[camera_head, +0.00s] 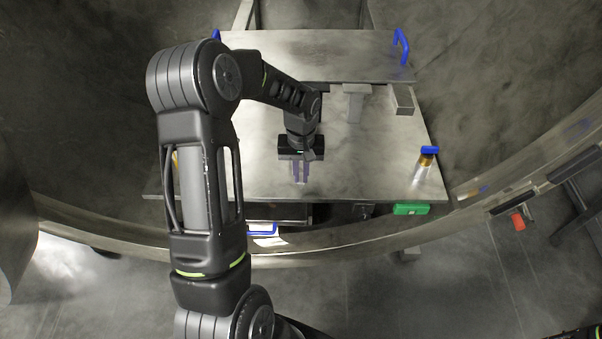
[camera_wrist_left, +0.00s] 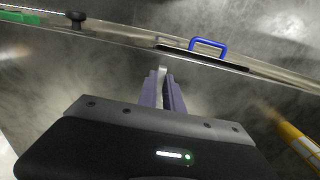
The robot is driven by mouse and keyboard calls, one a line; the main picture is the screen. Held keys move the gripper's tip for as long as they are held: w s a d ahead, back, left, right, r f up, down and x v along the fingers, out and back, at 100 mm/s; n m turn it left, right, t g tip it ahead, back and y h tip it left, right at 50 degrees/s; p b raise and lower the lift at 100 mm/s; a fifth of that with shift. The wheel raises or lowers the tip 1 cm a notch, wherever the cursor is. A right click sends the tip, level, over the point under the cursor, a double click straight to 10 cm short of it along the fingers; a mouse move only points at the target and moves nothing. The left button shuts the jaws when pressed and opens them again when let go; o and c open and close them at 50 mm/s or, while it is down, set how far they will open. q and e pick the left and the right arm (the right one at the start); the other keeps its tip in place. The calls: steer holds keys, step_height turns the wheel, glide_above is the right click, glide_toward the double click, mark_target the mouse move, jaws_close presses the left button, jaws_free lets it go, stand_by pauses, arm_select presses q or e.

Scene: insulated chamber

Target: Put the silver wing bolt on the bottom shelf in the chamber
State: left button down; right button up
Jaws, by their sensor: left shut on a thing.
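My left gripper (camera_head: 301,174) reaches over the metal table plate and points down near its front middle. Its purple fingers also show in the left wrist view (camera_wrist_left: 163,92), shut on a small pale silver piece (camera_wrist_left: 162,73) at their tips. It appears to be the silver wing bolt, but its wings are hidden and its shape is too small to tell. The wide metal plate (camera_head: 370,165) lies below a raised back plate (camera_head: 310,55) with blue handles. My right gripper is not in view.
A vial with a blue cap (camera_head: 425,163) stands at the plate's right. A bracket (camera_head: 355,93) sits behind the gripper. A green box (camera_head: 410,209) and a blue-edged tray (camera_head: 262,229) are below the front edge. A curved metal rim (camera_head: 345,238) crosses in front.

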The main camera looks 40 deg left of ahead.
mark_target(301, 178)
arm_select(q)
steer(key=shift+f, duration=0.25)
steer(key=shift+f, duration=0.2)
steer(key=c, duration=1.5)
jaws_free()
steer(key=shift+r, duration=0.15)
step_height(301, 178, up, 12)
steer(key=b, duration=0.1)
